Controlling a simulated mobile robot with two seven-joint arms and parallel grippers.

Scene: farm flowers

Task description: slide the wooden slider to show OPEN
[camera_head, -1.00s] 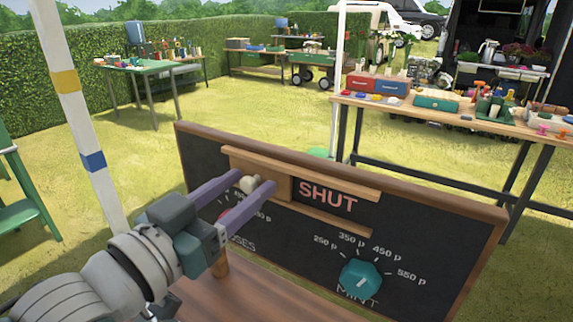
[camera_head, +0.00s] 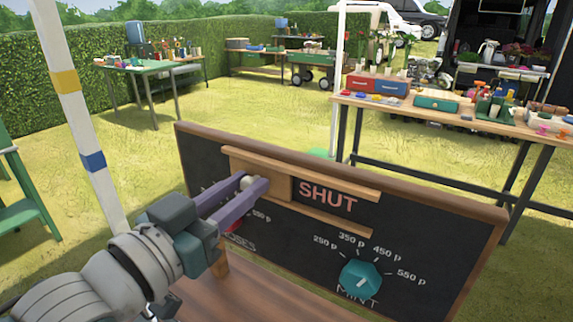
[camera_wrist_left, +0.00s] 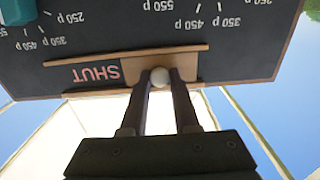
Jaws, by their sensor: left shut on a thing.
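The wooden slider (camera_head: 268,184) sits at the left part of its rails on the black board, and the word SHUT (camera_head: 328,197) shows to its right. A pale round knob (camera_head: 247,181) stands out from the slider. My left gripper (camera_head: 253,184) is shut on the knob, one purple finger on each side. In the left wrist view the board appears upside down, with the slider (camera_wrist_left: 183,66) and the knob (camera_wrist_left: 160,77) between the fingertips (camera_wrist_left: 160,80). My right gripper is not in view.
The board (camera_head: 420,230) stands on a brown wooden table (camera_head: 260,295). A teal MINT dial (camera_head: 360,279) is at its lower right, and a red dial (camera_head: 236,226) is partly hidden behind my gripper. A white post (camera_head: 80,120) stands at left.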

